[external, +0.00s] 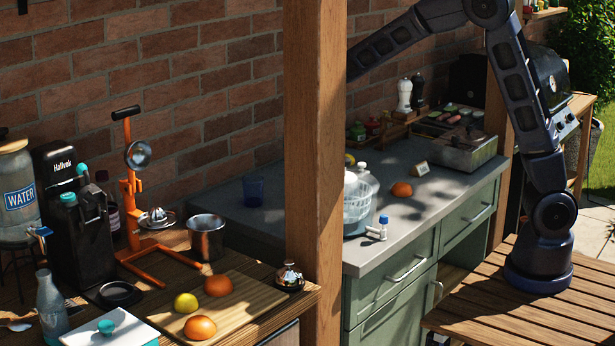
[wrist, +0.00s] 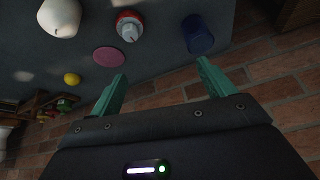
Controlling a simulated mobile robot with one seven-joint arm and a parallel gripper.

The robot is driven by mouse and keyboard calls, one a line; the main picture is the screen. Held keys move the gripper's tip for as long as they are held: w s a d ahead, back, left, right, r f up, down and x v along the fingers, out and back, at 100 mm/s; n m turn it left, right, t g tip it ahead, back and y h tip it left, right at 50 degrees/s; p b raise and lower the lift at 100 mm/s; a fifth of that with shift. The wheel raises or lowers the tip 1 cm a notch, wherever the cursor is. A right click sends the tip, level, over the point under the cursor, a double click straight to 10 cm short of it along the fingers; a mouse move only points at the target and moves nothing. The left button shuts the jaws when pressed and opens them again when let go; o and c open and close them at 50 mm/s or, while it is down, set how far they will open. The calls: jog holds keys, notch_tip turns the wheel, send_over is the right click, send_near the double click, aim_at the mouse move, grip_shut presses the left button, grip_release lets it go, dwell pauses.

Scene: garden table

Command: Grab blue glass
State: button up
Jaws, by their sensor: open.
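The blue glass (external: 253,191) stands on the grey counter near the brick wall, left of the wooden post in the external view. In the wrist view the blue glass (wrist: 198,34) shows at the upper right, beyond my fingertips and closest to the right one. My gripper (wrist: 161,70) is open, with two green fingers spread apart and nothing between them. The glass is apart from both fingers. In the external view my gripper is hidden; the arm passes out of the top of the picture and back behind the post.
The wooden post (external: 316,200) stands in front of the counter (external: 430,215). In the wrist view a red and white item (wrist: 130,26), a pink disc (wrist: 109,57) and a yellow fruit (wrist: 72,79) lie left of the glass. The brick wall (external: 150,90) runs close behind.

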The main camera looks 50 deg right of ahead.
jog(key=t, duration=0.1)
send_near(251, 189)
jog(key=w+d+f, duration=0.1)
jog(key=w+d, duration=0.1)
jog(key=shift+h, duration=0.3)
jog(key=shift+x, duration=5.5)
jog(key=shift+d+r, duration=0.1)
jog(key=c, duration=1.1)
